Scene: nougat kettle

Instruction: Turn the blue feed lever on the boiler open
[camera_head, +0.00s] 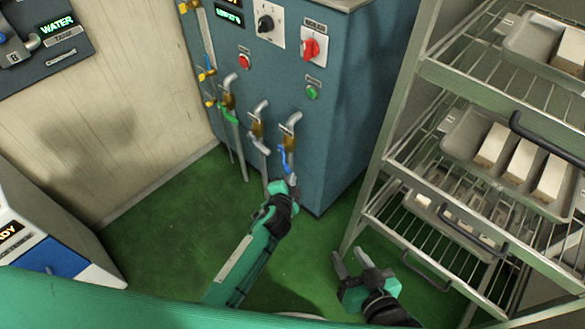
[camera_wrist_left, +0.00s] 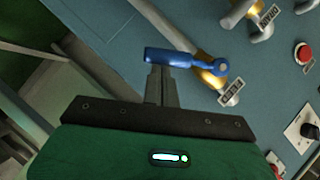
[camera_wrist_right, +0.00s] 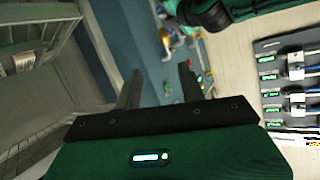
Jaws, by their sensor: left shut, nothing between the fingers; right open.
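The blue feed lever (camera_head: 285,161) sits on a brass valve (camera_head: 288,140) of the rightmost pipe at the front of the blue-grey boiler (camera_head: 345,95). In the head view it hangs downward along the pipe. The lever (camera_wrist_left: 180,58) shows large in the left wrist view, next to a tag reading FEED (camera_wrist_left: 230,93). My left gripper (camera_head: 291,180) is shut and empty, its fingertips (camera_wrist_left: 160,72) at the lever's free end; I cannot tell whether they touch. My right gripper (camera_head: 352,258) is open and empty, low beside the rack.
A wire rack (camera_head: 440,70) with trays of pale blocks stands close on the right. Other valves sit left of the lever, one with a green handle (camera_head: 228,115). A red knob (camera_head: 313,46) is above. Green floor (camera_head: 165,235) is free at left.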

